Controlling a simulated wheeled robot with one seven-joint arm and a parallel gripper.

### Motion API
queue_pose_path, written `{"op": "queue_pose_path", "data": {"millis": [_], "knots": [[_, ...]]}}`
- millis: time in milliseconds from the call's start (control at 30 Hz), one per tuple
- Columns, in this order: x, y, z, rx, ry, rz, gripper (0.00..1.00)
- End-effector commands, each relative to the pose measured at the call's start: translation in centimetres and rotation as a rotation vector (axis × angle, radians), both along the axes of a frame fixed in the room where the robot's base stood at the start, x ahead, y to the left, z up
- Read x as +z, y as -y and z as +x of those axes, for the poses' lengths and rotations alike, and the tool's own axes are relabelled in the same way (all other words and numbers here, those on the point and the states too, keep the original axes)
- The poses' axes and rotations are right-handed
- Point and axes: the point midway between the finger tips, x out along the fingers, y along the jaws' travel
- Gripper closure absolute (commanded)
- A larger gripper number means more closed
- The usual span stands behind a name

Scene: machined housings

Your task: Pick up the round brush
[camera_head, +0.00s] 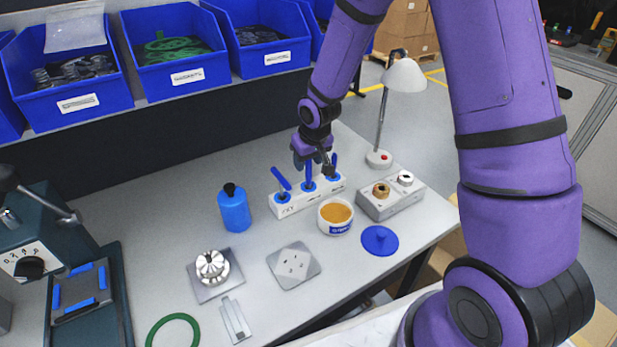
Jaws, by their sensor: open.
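A white holder block (298,203) stands on the workbench, with several blue-handled tools upright or leaning in its holes. The left tool (281,179) leans to the left, the middle tool (309,176) is nearly upright and the right tool (334,163) is partly behind my gripper. The brush heads are hidden in the block and its labels are too small to read, so I cannot tell which one is the round brush. My gripper (313,167) is open and points down over the block at the middle tool. I cannot tell whether its fingers are around the handle or in front of it.
A blue bottle (234,210) stands left of the block. A tub of amber paste (335,216), a blue lid (380,240) and a grey fixture with two fittings (390,200) are in front and right. A lamp (380,158) stands behind. Metal parts lie on the bench's front left.

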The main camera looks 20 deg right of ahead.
Motion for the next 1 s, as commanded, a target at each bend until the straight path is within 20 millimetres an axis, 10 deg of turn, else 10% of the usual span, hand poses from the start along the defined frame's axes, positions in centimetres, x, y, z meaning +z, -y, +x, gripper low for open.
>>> {"op": "queue_pose_path", "data": {"millis": [367,600,1000], "knots": [[-1.0,-0.1,0.3,0.001,0.001,0.000,0.51],[-1.0,-0.1,0.3,0.001,0.001,0.000,1.00],[0.0,0.0,0.4,-0.001,0.003,0.001,1.00]]}}
